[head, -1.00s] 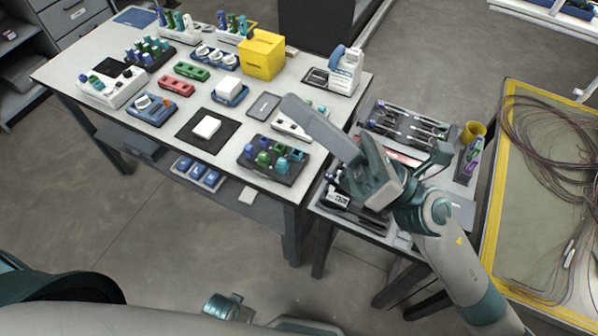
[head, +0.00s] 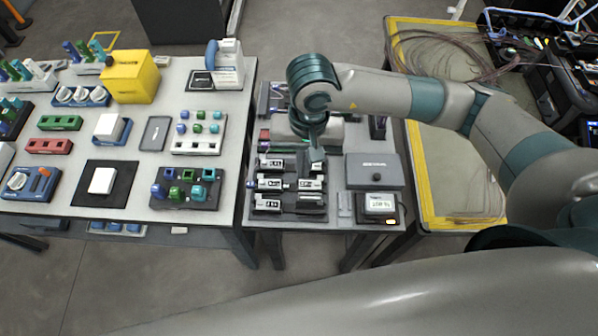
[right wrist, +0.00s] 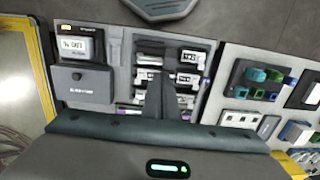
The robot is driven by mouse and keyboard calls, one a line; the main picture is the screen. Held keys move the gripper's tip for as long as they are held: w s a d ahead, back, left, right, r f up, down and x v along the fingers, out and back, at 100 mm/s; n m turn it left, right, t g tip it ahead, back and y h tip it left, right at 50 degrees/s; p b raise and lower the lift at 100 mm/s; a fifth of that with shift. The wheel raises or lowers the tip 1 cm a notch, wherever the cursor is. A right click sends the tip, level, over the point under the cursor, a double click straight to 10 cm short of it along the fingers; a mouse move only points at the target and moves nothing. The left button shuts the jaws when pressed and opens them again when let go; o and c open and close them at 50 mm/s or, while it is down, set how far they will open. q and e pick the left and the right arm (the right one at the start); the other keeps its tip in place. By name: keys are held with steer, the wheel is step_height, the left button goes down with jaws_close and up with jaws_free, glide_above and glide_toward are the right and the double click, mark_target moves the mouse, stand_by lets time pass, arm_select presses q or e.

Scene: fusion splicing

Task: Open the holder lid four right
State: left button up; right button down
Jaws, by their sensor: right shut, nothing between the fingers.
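The fibre holders (head: 285,183) sit in rows on the small right-hand table, black with white-labelled lids in left and right columns. I cannot read which lid is number four right. They also show in the right wrist view (right wrist: 190,57), partly hidden by my fingers. My right gripper (head: 317,156) is shut and empty, pointing down above the holders, over the upper part of their right column. In the right wrist view its fingers (right wrist: 156,98) stand between the two columns. I cannot tell whether they touch a lid. My left gripper is not in view.
Right of the holders are a dark grey box with a knob (head: 375,171) and a small device with a lit screen (head: 379,206). A yellow-edged mat with fibres (head: 440,200) lies further right. The larger table at left carries several trays and a yellow box (head: 130,76).

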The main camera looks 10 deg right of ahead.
mark_target(311, 199)
steer(key=shift+w+d+r+h, duration=0.15)
steer(key=shift+w+d+h, duration=0.2)
steer(key=shift+d, duration=0.3)
step_height(311, 199, down, 9)
steer(key=p, duration=0.3)
steer(key=shift+r+p, duration=0.2)
steer(key=shift+p, duration=0.15)
steer(key=shift+f, duration=0.75)
